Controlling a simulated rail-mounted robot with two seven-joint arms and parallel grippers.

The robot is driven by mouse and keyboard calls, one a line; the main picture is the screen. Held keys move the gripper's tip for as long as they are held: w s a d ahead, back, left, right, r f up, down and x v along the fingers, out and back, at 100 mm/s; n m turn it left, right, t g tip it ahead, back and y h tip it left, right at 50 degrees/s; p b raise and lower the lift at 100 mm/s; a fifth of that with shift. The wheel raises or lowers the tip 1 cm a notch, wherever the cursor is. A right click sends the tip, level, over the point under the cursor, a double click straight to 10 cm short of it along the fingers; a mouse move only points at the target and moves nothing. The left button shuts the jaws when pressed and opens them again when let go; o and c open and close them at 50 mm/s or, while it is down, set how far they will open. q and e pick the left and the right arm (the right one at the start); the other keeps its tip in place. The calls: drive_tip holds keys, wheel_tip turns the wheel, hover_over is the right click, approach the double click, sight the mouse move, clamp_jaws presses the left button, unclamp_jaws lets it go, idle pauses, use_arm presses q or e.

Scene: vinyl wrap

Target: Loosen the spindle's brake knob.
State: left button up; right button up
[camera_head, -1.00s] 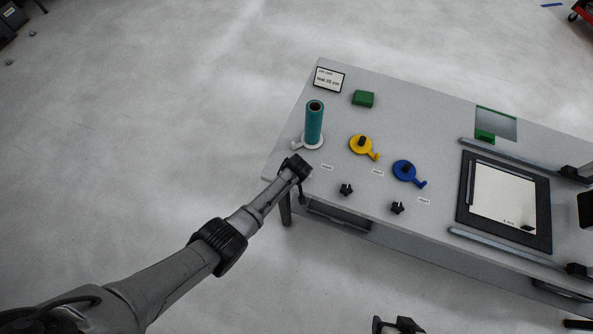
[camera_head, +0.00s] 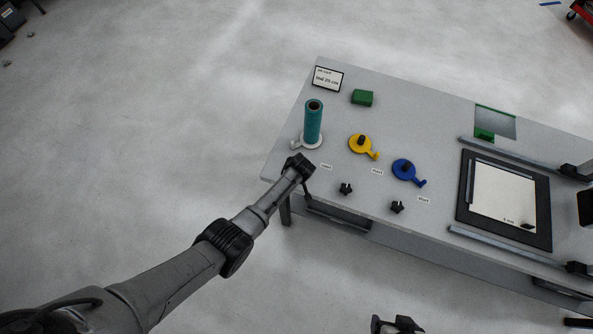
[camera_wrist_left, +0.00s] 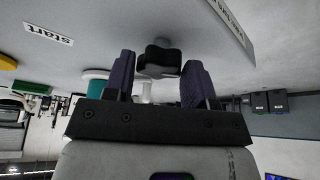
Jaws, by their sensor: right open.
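A teal roll (camera_head: 313,120) stands upright on a white spindle base (camera_head: 311,142) near the left end of the table. My left gripper (camera_head: 302,162) points down at the table just in front of it, and its fingertips are hard to make out in the head view. In the left wrist view my left gripper (camera_wrist_left: 160,80) is open, with a dark lobed knob (camera_wrist_left: 160,58) between or just beyond its two fingers. Whether they touch it I cannot tell. Two similar black knobs (camera_head: 346,189) (camera_head: 397,207) sit along the front edge. My right gripper (camera_head: 398,325) is open at the bottom edge.
A yellow spindle disc (camera_head: 361,145) and a blue one (camera_head: 404,170) stand right of the roll. A green block (camera_head: 362,97) and a sign card (camera_head: 328,78) lie behind. A dark-framed panel (camera_head: 505,200) lies between rails at right.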

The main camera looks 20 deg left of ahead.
use_arm(q)
drive_tip(key=o, duration=0.4)
drive_tip(key=shift+c, duration=0.2)
drive_tip(key=shift+r, duration=0.1)
drive_tip(key=shift+s+r, duration=0.1)
drive_tip(key=shift+r, duration=0.15)
drive_tip(key=p+v, duration=0.2)
drive_tip(key=v, duration=1.1)
drive_tip(key=shift+p, duration=0.35)
drive_tip(key=shift+d, duration=0.15)
